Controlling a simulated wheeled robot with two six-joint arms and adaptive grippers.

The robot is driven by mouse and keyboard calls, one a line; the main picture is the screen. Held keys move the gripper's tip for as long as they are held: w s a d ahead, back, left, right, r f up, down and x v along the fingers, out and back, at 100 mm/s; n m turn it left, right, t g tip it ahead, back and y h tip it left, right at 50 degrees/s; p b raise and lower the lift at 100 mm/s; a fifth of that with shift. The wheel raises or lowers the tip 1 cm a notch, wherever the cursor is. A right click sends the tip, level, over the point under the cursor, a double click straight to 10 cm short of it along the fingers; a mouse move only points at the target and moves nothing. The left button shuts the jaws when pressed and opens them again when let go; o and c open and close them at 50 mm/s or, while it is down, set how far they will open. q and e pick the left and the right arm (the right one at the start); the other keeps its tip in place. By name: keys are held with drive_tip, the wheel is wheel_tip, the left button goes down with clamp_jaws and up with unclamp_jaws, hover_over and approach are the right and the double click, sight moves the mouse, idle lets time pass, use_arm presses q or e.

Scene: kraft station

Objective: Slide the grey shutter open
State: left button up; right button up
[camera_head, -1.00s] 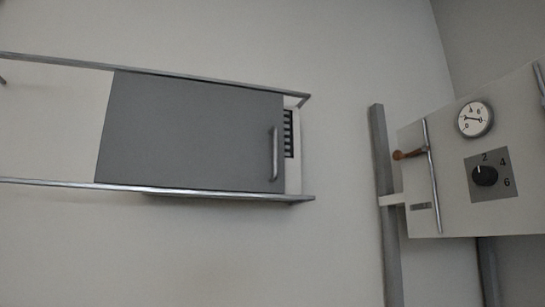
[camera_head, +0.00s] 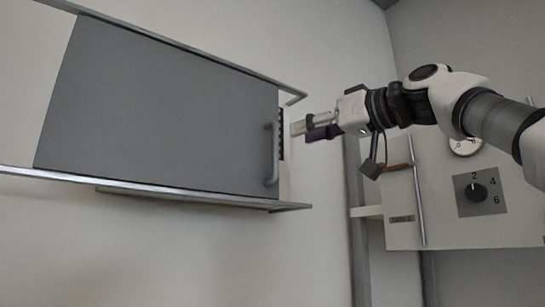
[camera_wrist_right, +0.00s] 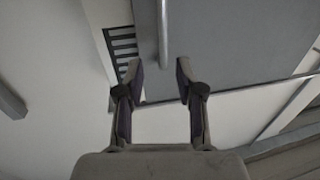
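The grey shutter (camera_head: 160,105) is a flat panel between two metal rails on the wall. Its vertical bar handle (camera_head: 271,154) is near its right edge. My right gripper (camera_head: 300,128) is just right of the handle in the head view, its fingers pointing left at it. In the right wrist view the gripper (camera_wrist_right: 160,70) is open and empty, its fingertips apart. The handle (camera_wrist_right: 162,30) shows ahead, roughly in line with the gap between them, and the shutter (camera_wrist_right: 235,40) lies behind. The handle is not between the fingers. My left gripper is not in view.
The upper rail (camera_head: 190,48) and lower rail (camera_head: 150,189) border the shutter. A slotted dark strip (camera_wrist_right: 123,45) shows past its handle-side edge. A panel with a dial knob (camera_head: 476,192), gauge (camera_head: 466,146) and lever (camera_head: 398,167) stands at the right, partly behind my arm.

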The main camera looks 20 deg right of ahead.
sight(267, 148)
drive_tip(key=p+x, duration=0.6)
drive_tip(key=x, duration=0.1)
drive_tip(key=shift+w+d+p, duration=0.2)
drive_tip(key=shift+d+p, duration=0.15)
drive_tip(key=shift+p, duration=0.05)
drive_tip(key=shift+w+a+f, duration=0.2)
drive_tip(key=shift+w+a, duration=0.05)
drive_tip(key=shift+a, duration=0.2)
drive_tip(key=shift+d+f, duration=0.1)
